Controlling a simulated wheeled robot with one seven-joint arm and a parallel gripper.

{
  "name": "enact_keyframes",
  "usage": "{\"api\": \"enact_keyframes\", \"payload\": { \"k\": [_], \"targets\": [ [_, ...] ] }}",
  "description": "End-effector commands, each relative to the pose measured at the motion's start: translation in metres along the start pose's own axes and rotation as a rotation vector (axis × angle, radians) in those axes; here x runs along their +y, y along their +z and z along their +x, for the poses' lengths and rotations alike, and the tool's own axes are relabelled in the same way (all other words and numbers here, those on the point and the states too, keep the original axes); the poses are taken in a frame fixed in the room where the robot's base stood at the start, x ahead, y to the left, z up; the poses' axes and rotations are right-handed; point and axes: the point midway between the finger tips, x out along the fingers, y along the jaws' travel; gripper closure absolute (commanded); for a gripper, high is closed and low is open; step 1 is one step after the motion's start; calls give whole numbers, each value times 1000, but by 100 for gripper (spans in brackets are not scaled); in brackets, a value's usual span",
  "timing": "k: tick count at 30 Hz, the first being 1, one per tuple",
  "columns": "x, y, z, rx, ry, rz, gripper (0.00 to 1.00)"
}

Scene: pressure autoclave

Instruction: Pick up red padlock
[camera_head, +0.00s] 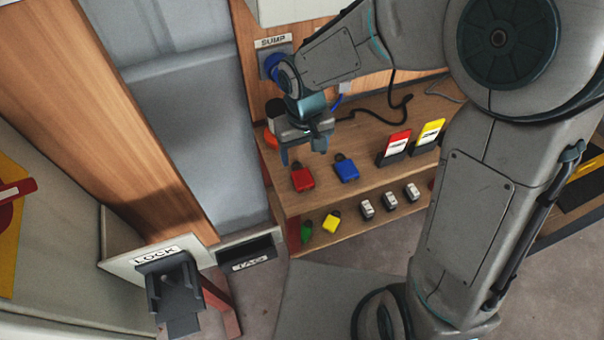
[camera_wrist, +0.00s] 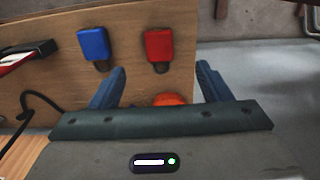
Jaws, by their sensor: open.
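The red padlock (camera_head: 302,179) lies on the upper wooden shelf near its left end in the head view. In the wrist view the red padlock (camera_wrist: 159,48) shows ahead of my fingers, between their lines, with its dark shackle end toward me. My gripper (camera_head: 304,150) is above and just behind the padlock in the head view. In the wrist view my gripper (camera_wrist: 160,82) has its two blue fingers spread apart with nothing between them. The padlock appears apart from both fingers.
A blue padlock (camera_head: 346,168) lies right of the red one. Red (camera_head: 394,145) and yellow (camera_head: 430,132) tags stand farther right. A lower shelf (camera_head: 350,228) holds green, yellow and small grey items. An orange object (camera_wrist: 170,99) is near my fingers. A LOCK holder (camera_head: 172,285) is at lower left.

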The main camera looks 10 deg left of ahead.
Motion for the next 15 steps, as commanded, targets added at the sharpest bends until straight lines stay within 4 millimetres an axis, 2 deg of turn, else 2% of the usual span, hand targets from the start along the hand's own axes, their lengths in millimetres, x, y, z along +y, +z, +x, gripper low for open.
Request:
{"api": "enact_keyframes", "payload": {
  "k": [3, 9, 15],
  "targets": [
    [0, 1, 26, -6, -1, -1, 29],
    [0, 1, 61, -4, -1, 0, 29],
    [0, 1, 75, -3, 0, 0, 29]
  ]
}}
